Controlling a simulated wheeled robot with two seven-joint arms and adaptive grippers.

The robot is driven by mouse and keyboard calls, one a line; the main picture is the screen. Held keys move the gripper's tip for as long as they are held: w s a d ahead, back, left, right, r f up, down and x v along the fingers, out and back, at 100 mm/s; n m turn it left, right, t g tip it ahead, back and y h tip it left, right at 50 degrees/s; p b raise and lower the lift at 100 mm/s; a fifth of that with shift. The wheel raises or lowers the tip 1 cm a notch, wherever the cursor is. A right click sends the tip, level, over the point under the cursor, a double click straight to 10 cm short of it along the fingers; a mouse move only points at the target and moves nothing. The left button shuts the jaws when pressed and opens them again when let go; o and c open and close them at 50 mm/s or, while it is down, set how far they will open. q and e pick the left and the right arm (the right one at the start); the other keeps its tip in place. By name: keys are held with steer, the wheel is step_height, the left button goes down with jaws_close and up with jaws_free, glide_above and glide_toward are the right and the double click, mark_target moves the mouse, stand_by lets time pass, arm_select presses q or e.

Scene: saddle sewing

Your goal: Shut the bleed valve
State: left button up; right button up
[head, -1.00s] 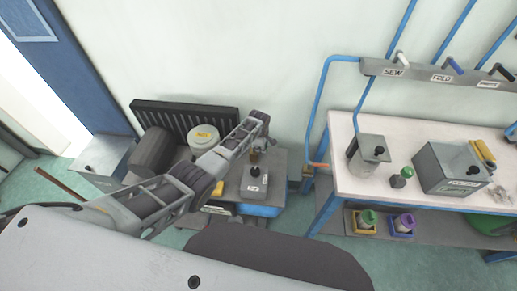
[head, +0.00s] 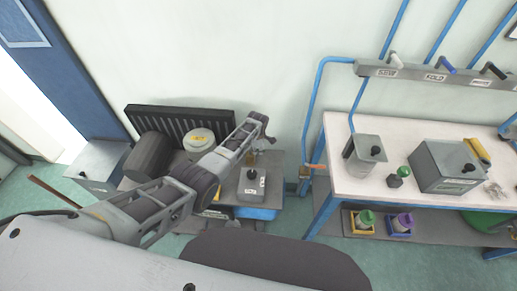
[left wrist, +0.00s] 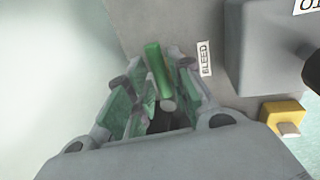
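The bleed valve shows as a green lever (left wrist: 157,70) beside a white BLEED label (left wrist: 206,58) in the left wrist view. My left gripper (left wrist: 158,95) is open, with its green-padded fingers on either side of the lever. I cannot tell whether either finger touches it. In the head view my left gripper (head: 262,128) is over the back of the compressor unit, near the wall, and the lever is too small or hidden to make out there. My right gripper is not in view.
A grey switch box (head: 251,187) stands just in front of the gripper; a yellow block (left wrist: 284,115) lies to the right in the wrist view. A white tank top (head: 199,138) and black finned radiator (head: 185,118) are left. A white workbench (head: 345,185) stands right.

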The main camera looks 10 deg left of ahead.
arm_select(q)
steer(key=shift+o, duration=0.8)
steer(key=shift+r, duration=0.1)
steer(key=shift+r, duration=0.1)
step_height(320, 180, up, 11)
steer(key=s, duration=0.2)
steer(key=shift+s+d+r, duration=0.15)
steer(key=shift+r, duration=0.05)
stand_by(0.6)
stand_by(0.5)
